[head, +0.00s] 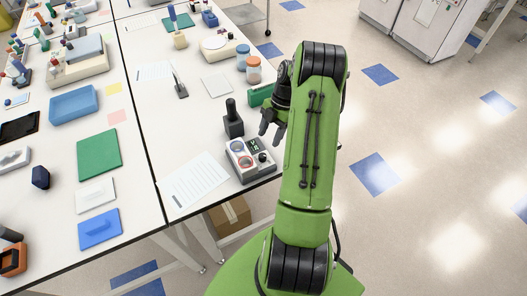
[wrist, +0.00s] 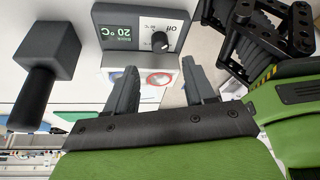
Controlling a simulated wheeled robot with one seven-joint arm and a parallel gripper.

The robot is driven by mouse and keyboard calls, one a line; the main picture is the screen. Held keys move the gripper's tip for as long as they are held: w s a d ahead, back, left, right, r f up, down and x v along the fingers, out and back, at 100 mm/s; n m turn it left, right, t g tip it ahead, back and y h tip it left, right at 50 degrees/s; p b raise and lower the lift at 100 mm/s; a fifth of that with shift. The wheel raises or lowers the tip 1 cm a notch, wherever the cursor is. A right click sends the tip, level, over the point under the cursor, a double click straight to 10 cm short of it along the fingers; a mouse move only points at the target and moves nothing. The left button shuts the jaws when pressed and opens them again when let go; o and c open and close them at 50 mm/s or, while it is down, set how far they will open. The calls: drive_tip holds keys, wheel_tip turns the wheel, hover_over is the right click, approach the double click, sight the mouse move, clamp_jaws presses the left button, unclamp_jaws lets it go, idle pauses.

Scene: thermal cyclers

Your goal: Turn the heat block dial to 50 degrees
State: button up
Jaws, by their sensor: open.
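The heat block (head: 250,160) is a small grey-white unit near the table's right front edge. In the wrist view its dark panel (wrist: 108,18) shows upside down, with a lit display (wrist: 120,35) that appears to read 20 °C. The black dial (wrist: 160,40) sits beside the display, with an "Off" mark near it; its exact pointer setting is hard to tell. The dial also shows in the head view (head: 262,157). My gripper (wrist: 160,63) is open and empty, its fingers apart, above the unit and in line with the dial. I see no contact with the dial.
A black block with an upright handle (head: 233,122) stands just behind the heat block; it also shows in the wrist view (wrist: 45,75). A green rack (head: 260,95) and orange-lidded jars (head: 253,68) are farther back. A paper sheet (head: 197,180) lies left.

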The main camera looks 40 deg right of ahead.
sight(263, 156)
drive_tip(key=x, duration=0.8)
drive_tip(key=shift+p, duration=0.4)
clamp_jaws()
drive_tip(key=shift+f+m+b, duration=0.1)
drive_tip(key=shift+m+b, duration=0.3)
drive_tip(key=shift+b, duration=0.05)
drive_tip(key=m+t+b, duration=0.1)
drive_tip(key=m+b, duration=0.2)
drive_tip(key=shift+s+f+m+t+h+b, duration=0.1)
drive_tip(key=shift+m+t+h+b, duration=0.2)
drive_tip(key=shift+m+t+b, duration=0.1)
drive_tip(key=m+t+b, duration=0.1)
drive_tip(key=m+b, duration=0.1)
drive_tip(key=m, duration=0.1)
drive_tip(key=m+t+h+b, duration=0.1)
drive_tip(key=m+b, duration=0.2)
drive_tip(key=shift+s+a, duration=0.1)
drive_tip(key=m+h+b, duration=0.1)
drive_tip(key=m+b, duration=0.1)
drive_tip(key=m, duration=0.1)
drive_tip(key=m+t+h+b, duration=0.1)
drive_tip(key=m+b, duration=0.1)
drive_tip(key=shift+a+m, duration=0.15)
drive_tip(key=shift+m, duration=0.25)
drive_tip(key=m+h+b, duration=0.2)
drive_tip(key=m+b, duration=0.1)
drive_tip(key=m, duration=0.2)
drive_tip(key=shift+a, duration=0.15)
drive_tip(key=shift+m, duration=0.3)
